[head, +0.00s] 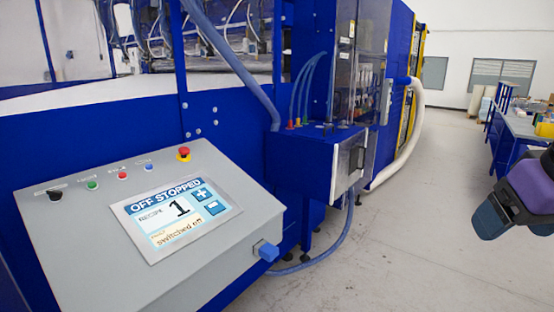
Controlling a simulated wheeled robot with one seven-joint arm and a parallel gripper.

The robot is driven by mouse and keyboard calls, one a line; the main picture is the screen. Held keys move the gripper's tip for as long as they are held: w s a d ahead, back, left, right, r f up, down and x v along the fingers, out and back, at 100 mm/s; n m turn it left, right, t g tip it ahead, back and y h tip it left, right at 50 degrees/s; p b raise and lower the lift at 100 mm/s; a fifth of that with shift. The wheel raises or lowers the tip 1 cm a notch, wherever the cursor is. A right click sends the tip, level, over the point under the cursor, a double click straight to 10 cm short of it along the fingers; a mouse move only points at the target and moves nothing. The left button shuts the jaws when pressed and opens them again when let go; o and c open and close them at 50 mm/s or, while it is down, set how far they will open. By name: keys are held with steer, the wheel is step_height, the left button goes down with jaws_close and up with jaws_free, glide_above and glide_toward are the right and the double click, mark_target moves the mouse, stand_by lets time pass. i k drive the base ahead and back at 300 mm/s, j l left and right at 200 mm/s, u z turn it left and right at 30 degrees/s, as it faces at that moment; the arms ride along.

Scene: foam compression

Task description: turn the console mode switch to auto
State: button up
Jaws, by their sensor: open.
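The grey console (100,245) stands at the lower left with a sloped top. A black knob (55,194), which looks like the mode switch, sits at the left end of its row of controls; its label and exact pointing are too small to read. The screen (178,218) reads "OFF STOPPED", recipe 1, and "switched off". My gripper (513,224), purple with dark fingers, is at the right edge, partly cut off by the frame. It is open, holds nothing visible, and is far from the console.
Green (92,185), red (122,175) and blue (148,167) buttons and a red emergency stop (183,153) share the console top. A blue knob (267,251) juts from its right side. The blue machine (120,135) stands behind. Open floor (400,240) lies between console and gripper.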

mark_target(54, 195)
steer(key=u, duration=1.6)
steer(key=i+j, duration=0.95)
steer(key=i+j+u, duration=0.05)
